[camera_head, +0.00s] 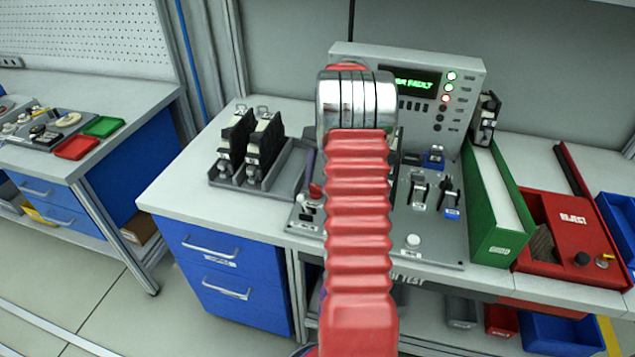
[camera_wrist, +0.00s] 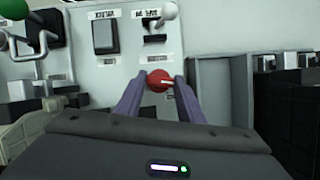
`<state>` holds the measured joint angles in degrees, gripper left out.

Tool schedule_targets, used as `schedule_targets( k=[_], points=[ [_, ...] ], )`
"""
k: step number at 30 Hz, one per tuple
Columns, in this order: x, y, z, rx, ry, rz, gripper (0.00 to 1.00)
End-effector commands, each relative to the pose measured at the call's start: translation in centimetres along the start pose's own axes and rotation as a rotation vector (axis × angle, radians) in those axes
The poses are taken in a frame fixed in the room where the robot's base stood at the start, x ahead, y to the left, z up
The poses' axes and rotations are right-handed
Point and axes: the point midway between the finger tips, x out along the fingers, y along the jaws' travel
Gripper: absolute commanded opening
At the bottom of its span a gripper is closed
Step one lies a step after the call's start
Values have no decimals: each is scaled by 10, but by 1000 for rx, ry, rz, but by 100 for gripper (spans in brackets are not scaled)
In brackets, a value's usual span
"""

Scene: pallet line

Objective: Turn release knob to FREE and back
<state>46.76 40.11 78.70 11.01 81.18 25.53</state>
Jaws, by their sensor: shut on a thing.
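In the wrist view, a round red knob (camera_wrist: 155,77) with a white pointer mark sits on the light grey panel, below a small white label (camera_wrist: 157,58) that I cannot read. The white mark points to the right in that view. My gripper (camera_wrist: 159,82) is shut on the knob, with one purple-grey finger on each side of it. In the head view, my red arm covers most of the gripper. A bit of red (camera_head: 316,190) shows at the arm's left edge, and I cannot tell if it is the knob.
The test panel (camera_head: 435,235) has switches around my arm. Its console screen (camera_head: 415,82) shows green text ending in FAULT. A rack of black units (camera_head: 240,180) stands left. A green bin (camera_head: 497,245) and a red REJECT bin (camera_head: 563,268) stand right.

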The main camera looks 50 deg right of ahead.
Motion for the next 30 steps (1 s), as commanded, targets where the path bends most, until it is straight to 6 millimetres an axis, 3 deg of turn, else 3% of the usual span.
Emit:
schedule_targets(
  k=[12, 27, 28, 30],
  points=[
    [3, 3, 0, -202, -8, 96, 12],
    [4, 3, 0, -226, -8, 106, 12],
    [4, 3, 0, -226, -8, 106, 36],
    [3, 3, 0, -226, -8, 105, 41]
  ],
)
